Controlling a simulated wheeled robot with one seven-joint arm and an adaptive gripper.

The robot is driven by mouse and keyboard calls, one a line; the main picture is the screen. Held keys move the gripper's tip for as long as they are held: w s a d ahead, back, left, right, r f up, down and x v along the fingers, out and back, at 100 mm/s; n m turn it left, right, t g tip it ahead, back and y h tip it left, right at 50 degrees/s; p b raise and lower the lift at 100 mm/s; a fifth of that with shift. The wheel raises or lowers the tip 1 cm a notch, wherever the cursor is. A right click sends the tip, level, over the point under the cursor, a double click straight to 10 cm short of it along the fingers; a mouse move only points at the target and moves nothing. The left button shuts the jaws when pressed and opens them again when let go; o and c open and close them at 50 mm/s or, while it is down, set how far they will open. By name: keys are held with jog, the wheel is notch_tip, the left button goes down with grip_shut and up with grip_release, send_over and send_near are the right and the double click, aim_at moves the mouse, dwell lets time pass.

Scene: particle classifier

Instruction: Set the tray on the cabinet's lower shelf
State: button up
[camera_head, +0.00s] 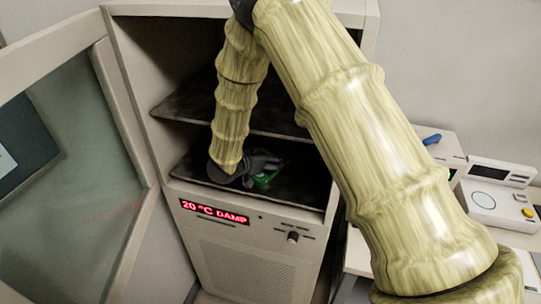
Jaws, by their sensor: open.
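The cabinet (258,237) stands in the middle with its glass door (62,172) swung open to the left. Inside are an upper dark shelf (190,104) and a lower dark shelf (296,185). A small green tray (264,181) is at the lower shelf, partly hidden by my gripper. My gripper (258,170) is inside the cabinet, low over the lower shelf and right at the tray. It is open, though its fingers are dark and hard to make out. I cannot tell whether the fingers touch the tray.
A red display (214,211) and a knob (293,237) are on the cabinet front below the shelf. To the right, a white table holds a scale-like device (492,200) and a blue object (432,139). My arm crosses the cabinet's right side.

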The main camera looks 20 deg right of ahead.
jog(key=shift+r, duration=0.2)
jog(key=shift+s+a, duration=0.15)
jog(key=shift+a, duration=0.1)
jog(key=b+v, duration=0.3)
jog(key=v, duration=0.8)
jog(key=shift+s+a+b, duration=0.15)
jog(key=shift+s+b, duration=0.05)
jog(key=shift+b, duration=0.1)
